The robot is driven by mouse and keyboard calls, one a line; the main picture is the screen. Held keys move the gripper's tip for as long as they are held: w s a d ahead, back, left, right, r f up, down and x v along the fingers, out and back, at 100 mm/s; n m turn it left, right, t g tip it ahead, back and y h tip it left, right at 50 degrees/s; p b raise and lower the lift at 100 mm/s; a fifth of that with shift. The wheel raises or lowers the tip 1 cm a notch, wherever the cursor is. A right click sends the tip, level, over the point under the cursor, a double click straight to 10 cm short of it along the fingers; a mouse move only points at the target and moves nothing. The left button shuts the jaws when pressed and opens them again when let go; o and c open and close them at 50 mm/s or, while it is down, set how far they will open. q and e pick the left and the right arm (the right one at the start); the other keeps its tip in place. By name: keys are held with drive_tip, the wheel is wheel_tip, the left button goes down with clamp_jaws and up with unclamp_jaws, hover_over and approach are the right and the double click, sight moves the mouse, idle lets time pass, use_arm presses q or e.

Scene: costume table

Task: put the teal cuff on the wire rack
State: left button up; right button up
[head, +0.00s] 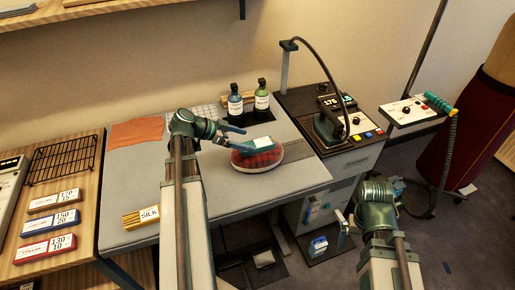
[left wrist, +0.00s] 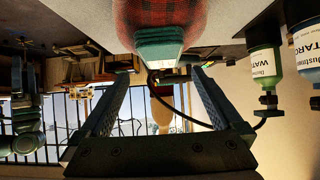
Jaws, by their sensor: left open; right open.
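The teal cuff (head: 263,142) lies on top of the red plaid pressing ham (head: 257,160) on the grey table. In the left wrist view the cuff (left wrist: 160,46) shows just beyond the fingertips, against the plaid cloth. My left gripper (head: 241,140) is open at the cuff's left side, with its fingers spread and nothing between them. The black wire rack (head: 62,158) lies flat and empty on the wooden side table at the left. My right gripper (head: 372,188) is open and empty, off the table's right side; its fingers are hard to make out.
Two bottles, one blue (head: 235,104) and one green (head: 262,101), stand behind the ham. An iron (head: 329,128) stands on the unit at the right. Labelled collar boxes (head: 51,222) lie in front of the rack. An orange cloth (head: 137,132) lies at the table's back left.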

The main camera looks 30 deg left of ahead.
sight(259, 143)
use_arm(q)
drive_tip(key=b+x, duration=0.1)
drive_tip(key=x, duration=0.1)
drive_tip(key=b+x, duration=0.2)
drive_tip(key=x, duration=0.1)
drive_tip(key=shift+s+a+f, duration=0.1)
drive_tip(key=shift+a+f, duration=0.15)
drive_tip(key=shift+a, duration=0.05)
drive_tip(key=shift+d, duration=0.15)
drive_tip(key=c, duration=1.5)
drive_tip(key=shift+o, duration=0.2)
drive_tip(key=shift+w+r, duration=0.2)
